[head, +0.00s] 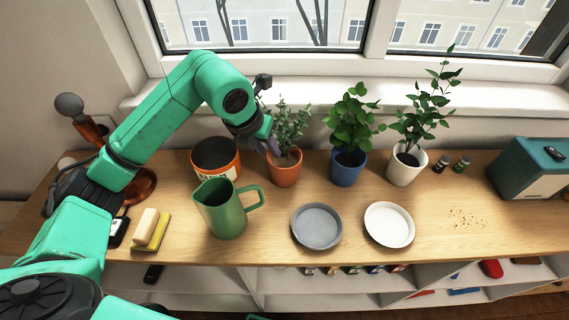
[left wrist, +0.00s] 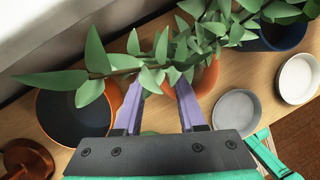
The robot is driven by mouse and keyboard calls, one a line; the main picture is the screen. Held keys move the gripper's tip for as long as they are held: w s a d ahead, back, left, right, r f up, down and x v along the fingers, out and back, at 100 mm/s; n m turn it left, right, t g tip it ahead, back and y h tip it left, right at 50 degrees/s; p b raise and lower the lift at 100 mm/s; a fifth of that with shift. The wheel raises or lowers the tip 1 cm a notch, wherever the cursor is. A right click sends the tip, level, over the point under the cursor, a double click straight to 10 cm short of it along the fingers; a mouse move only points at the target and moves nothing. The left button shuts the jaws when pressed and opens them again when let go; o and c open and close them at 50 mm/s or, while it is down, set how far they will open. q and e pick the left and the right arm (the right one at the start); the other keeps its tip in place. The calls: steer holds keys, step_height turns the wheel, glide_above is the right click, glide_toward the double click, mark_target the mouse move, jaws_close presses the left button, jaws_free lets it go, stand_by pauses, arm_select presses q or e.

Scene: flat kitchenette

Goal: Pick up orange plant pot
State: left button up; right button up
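The orange plant pot (head: 285,173) stands on the wooden counter with a leafy plant (head: 291,120) in it. My left gripper (head: 271,145) is at the pot's upper left, close to the rim and the leaves. In the left wrist view the two purple fingers of my left gripper (left wrist: 158,100) are spread apart, with leaves across their tips. The orange pot (left wrist: 206,76) shows there beyond the fingers, partly hidden by leaves and the right finger. I cannot tell whether a finger touches the pot. My right gripper is not in view.
A round orange container (head: 234,165) and a green pitcher (head: 222,212) stand left of the pot. A blue pot (head: 346,172) and a white pot (head: 404,170) with plants stand right. A grey dish (head: 316,226) and a white dish (head: 389,225) lie in front. The window ledge is behind.

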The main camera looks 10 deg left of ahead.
arm_select(q)
steer(key=shift+x, duration=0.8)
steer(key=shift+r, duration=0.1)
jaws_close()
stand_by(0.6)
